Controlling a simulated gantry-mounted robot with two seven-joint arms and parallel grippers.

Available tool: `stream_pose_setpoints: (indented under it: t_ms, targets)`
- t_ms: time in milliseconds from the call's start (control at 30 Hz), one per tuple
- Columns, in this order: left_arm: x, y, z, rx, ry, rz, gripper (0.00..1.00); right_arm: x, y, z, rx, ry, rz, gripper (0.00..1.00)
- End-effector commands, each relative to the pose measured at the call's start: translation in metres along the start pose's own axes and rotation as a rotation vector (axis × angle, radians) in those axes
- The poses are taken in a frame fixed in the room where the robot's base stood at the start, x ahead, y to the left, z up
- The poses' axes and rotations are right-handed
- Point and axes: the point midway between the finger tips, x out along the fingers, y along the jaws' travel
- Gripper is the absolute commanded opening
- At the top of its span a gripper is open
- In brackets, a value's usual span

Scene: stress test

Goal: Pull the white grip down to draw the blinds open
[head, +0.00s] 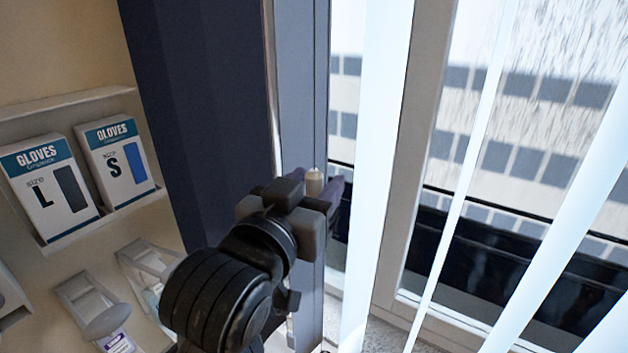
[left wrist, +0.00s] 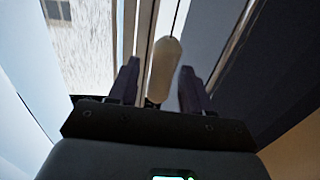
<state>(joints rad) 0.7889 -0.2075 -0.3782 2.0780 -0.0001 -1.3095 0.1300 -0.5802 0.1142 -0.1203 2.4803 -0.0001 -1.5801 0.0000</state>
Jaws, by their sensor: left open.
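The white grip (left wrist: 165,66) hangs on a thin dark cord in the left wrist view, between the two fingers of my left gripper (left wrist: 158,88). The fingers are apart, with a visible gap on the right side of the grip; whether the left finger touches it I cannot tell. In the head view the top of the white grip (head: 314,183) shows just at my left gripper (head: 318,190), beside the window frame. The blinds (head: 378,150) are long white vertical slats in front of the window. My right gripper is in neither view.
Two glove boxes, size L (head: 55,188) and size S (head: 118,162), stand on a wall shelf at left. Wall dispensers (head: 92,305) are below them. A dark blue wall panel (head: 195,110) and the window frame (head: 415,150) flank my left arm closely.

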Motion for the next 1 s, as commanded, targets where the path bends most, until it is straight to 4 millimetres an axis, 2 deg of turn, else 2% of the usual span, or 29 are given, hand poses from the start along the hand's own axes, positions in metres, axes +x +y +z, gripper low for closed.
stream_pose_setpoints:
  t_ms: [300,600,867,1000]
  targets:
    - [0.002,0.0,0.0,0.0,0.001,0.0,0.47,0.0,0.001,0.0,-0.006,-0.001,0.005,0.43]
    - [0.001,0.0,0.0,0.0,0.0,0.0,0.01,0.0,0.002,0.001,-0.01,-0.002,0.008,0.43]
    - [0.001,-0.001,0.001,0.0,0.0,-0.001,0.0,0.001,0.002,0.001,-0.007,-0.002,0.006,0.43]
    - [-0.002,-0.007,0.014,0.001,-0.001,-0.014,0.0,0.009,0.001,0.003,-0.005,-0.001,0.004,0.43]
